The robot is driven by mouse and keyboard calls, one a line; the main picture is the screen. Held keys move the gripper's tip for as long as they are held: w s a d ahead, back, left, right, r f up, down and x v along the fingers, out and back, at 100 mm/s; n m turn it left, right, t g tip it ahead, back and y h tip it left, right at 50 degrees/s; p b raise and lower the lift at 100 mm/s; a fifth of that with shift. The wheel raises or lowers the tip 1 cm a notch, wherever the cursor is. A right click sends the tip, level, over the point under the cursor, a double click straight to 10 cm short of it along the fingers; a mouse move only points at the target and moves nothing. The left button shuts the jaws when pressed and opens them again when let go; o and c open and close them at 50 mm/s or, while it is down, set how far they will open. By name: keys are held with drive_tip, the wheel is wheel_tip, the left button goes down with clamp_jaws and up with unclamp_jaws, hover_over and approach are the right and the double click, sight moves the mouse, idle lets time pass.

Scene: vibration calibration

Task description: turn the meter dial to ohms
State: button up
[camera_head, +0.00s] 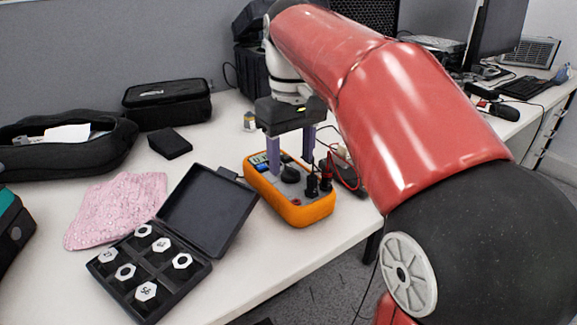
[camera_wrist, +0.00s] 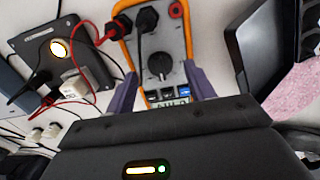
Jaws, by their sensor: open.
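An orange-rimmed meter (camera_head: 291,196) lies face up on the white table, with a dark round dial (camera_head: 290,175) on its face. In the wrist view the dial (camera_wrist: 159,66) sits near the middle of the meter (camera_wrist: 186,35), with black and red plugs beyond it. My gripper (camera_head: 290,155) is above the meter, its purple fingers pointing down. The fingers are apart with nothing between them; in the wrist view my gripper (camera_wrist: 163,88) shows one finger at each side of the meter's display end. The dial's markings are too small to read.
An open black case (camera_head: 205,215) with several hex weights stands left of the meter. A pink cloth (camera_head: 118,208), a small black box (camera_head: 169,143) and black bags lie further left. A dark device with a lit button (camera_wrist: 60,50) and red and black leads lie beside the meter.

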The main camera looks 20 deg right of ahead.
drive_tip(key=shift+f, duration=1.05)
drive_tip(key=shift+c, duration=0.3)
drive_tip(key=c, duration=0.9)
drive_tip(key=shift+r+m, duration=0.1)
drive_tip(key=shift+m, duration=0.3)
drive_tip(key=m+p, duration=0.2)
drive_tip(key=shift+r+m, duration=0.1)
drive_tip(key=shift+m, duration=0.2)
drive_tip(key=shift+m+p, duration=0.85)
drive_tip(key=shift+m, duration=1.35)
